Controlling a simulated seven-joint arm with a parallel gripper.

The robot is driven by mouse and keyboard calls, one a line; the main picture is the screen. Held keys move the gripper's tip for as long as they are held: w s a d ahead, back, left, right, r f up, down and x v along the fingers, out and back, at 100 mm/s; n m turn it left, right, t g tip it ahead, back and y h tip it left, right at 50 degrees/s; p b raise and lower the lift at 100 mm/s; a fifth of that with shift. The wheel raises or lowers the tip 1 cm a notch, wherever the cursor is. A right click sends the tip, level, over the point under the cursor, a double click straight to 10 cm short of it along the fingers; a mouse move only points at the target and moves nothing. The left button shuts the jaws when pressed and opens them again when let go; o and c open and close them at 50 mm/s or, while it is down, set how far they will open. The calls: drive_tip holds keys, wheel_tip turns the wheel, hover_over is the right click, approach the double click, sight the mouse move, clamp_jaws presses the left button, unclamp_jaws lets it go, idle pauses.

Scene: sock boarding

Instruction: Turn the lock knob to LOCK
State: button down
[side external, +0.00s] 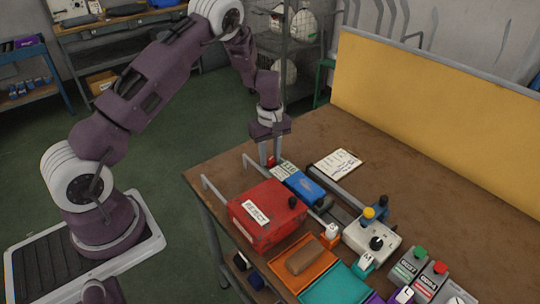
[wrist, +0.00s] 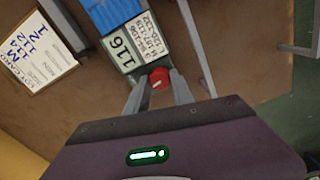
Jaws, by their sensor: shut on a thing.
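The red lock knob (wrist: 158,77) shows in the wrist view at the end of a pale panel with printed numbers (wrist: 143,45). A small white mark shows on its face; I cannot read LOCK lettering near it. My gripper (wrist: 158,87) points down with its two fingers on either side of the knob, shut on it. In the side external view my gripper (side external: 271,158) is at the far end of the blue unit (side external: 303,187), and a bit of the red knob (side external: 270,162) shows between the fingers, partly hidden.
A red REJECT box (side external: 268,215) stands nearer the camera, beside grey rails. A paper card (side external: 338,163) lies on the brown table (side external: 228,166) to the right.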

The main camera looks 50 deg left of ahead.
drive_tip(key=m, duration=0.5)
drive_tip(key=shift+m, duration=0.3)
idle(0.5)
drive_tip(key=c, duration=1.1)
unclamp_jaws()
